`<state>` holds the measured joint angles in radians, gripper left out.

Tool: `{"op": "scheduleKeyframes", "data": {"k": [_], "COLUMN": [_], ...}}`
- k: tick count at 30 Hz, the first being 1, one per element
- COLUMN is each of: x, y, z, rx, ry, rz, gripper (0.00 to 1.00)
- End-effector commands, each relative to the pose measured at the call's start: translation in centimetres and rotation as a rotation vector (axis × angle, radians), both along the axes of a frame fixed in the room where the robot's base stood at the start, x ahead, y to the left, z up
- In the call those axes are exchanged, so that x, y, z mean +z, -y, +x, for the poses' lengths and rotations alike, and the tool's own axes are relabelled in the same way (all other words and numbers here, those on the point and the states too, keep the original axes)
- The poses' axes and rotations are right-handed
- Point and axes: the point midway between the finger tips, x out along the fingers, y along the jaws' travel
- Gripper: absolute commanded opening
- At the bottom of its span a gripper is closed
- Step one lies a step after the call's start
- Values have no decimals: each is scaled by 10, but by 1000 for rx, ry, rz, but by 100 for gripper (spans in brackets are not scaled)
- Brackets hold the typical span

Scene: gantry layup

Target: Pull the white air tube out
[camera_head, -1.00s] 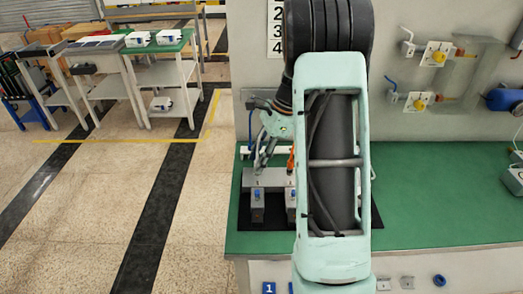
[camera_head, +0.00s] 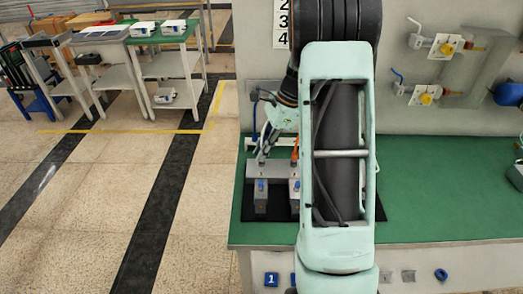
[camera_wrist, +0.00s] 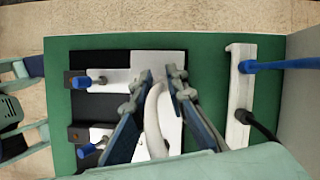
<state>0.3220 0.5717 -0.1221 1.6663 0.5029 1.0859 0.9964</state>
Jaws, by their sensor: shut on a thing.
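The white air tube (camera_wrist: 153,122) shows in the wrist view as a pale curved piece running between the two fingers of my gripper (camera_wrist: 160,84). My gripper is shut on it, with the fingertips over a white and grey block (camera_wrist: 112,80). In the head view my gripper (camera_head: 263,153) points down at the grey block (camera_head: 270,170) on the green bench. My arm hides the right part of that block. I cannot tell whether the tube's end is still in its fitting.
Blue-capped valves (camera_wrist: 82,82) stick out of the block. A white rail (camera_wrist: 240,85) beside it holds a blue tube (camera_wrist: 275,65) and a black tube (camera_wrist: 262,127). An orange tube (camera_head: 295,148) stands near my gripper.

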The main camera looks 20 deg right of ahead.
Motion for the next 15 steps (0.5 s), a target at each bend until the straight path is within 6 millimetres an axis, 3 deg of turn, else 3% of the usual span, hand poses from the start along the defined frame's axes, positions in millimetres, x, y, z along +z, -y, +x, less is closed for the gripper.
{"op": "scheduleKeyframes", "data": {"k": [15], "x": [10], "y": [0], "z": [1], "rx": [-1], "ry": [2], "rz": [0], "gripper": [0]}}
